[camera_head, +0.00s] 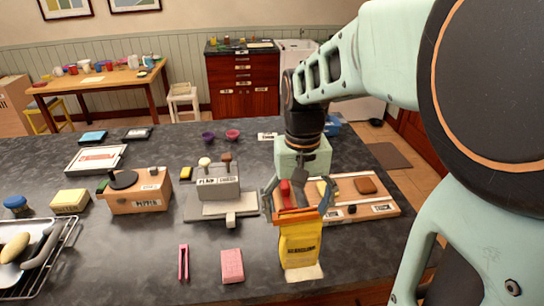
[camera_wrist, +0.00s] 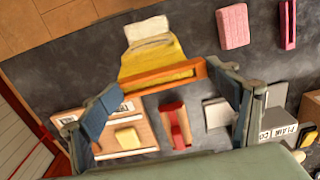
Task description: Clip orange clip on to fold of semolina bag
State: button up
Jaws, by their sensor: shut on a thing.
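The semolina bag (camera_head: 299,247) is yellow with a pale base and stands near the front edge of the counter. In the wrist view the bag (camera_wrist: 150,55) shows beyond the clip. The orange clip (camera_head: 297,216) is a long bar lying across the top of the bag. My gripper (camera_head: 298,205) is above the bag, pointing down, shut on the clip. In the wrist view the clip (camera_wrist: 163,77) spans between the blue fingertips. The fold is hidden behind the clip, so I cannot tell whether the clip is around it or only against it.
The front counter between these is clear.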

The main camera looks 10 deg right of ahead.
jog(key=shift+o, duration=0.3)
jog(key=shift+s+a+f, duration=0.15)
jog(key=shift+a+f, duration=0.2)
jog(key=o, duration=1)
jog(key=shift+r, duration=0.1)
jog(key=shift+d+r, duration=0.1)
jog(key=shift+r, duration=0.15)
jog(key=shift+r+p, duration=3.3)
jog(key=shift+r, duration=0.55)
jog(key=shift+w, duration=0.2)
